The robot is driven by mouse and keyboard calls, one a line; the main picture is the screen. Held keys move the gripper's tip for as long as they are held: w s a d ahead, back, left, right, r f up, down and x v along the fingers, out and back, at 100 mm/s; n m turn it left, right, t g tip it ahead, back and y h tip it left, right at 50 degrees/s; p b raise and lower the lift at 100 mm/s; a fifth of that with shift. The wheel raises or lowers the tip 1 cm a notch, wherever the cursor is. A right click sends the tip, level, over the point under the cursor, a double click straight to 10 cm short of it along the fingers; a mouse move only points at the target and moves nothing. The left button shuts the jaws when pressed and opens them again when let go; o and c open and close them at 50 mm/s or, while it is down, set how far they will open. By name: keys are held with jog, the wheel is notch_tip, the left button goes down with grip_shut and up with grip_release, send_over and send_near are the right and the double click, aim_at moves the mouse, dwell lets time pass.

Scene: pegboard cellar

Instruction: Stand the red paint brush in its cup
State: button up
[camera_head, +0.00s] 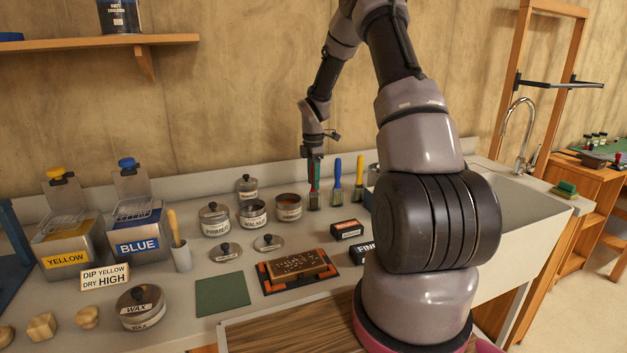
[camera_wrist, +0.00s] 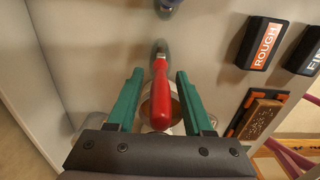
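The red paint brush (camera_head: 315,198) is at the back of the counter, bristles down, and looks roughly upright in the head view. In the wrist view its red handle (camera_wrist: 160,95) points toward the camera. My gripper (camera_wrist: 158,85) has its green fingers on either side of the handle, with a visible gap on each side. In the head view my gripper (camera_head: 314,165) is at the upper part of the brush. A small grey cup (camera_head: 182,259) at the left holds a wooden-handled tool; I cannot tell whether it is the red brush's cup.
A blue brush (camera_head: 337,182) and a yellow brush (camera_head: 359,180) are just right of the red one. Tins including a walnut tin (camera_head: 253,213) and primer tin (camera_head: 214,220) stand to its left. A sanding block (camera_head: 347,230) lies in front. My arm hides part of the counter.

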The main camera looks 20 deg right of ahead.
jog(key=shift+r, duration=0.1)
notch_tip(320, 180, up, 11)
jog(key=shift+f, duration=0.2)
dwell(0.5)
dwell(0.4)
jog(key=s+a+r+m+t, duration=0.25)
jog(key=s+r+m, duration=0.25)
jog(key=s+r, duration=0.25)
jog(key=s+a+r+m+t, duration=0.1)
jog(key=s+a+r+m, duration=0.2)
jog(key=s+r+m, duration=0.45)
jog(key=s+a+r+m+t+y, duration=0.1)
jog(key=s+a+r+m+t, duration=0.1)
jog(key=s+m, duration=0.3)
jog(key=s+a+r+m+t+y, duration=0.1)
jog(key=s+r+m, duration=0.3)
jog(key=s, duration=0.8)
jog(key=shift+s+a+r+m+t, duration=0.35)
jog(key=shift+a+r, duration=0.2)
jog(key=shift+a, duration=0.25)
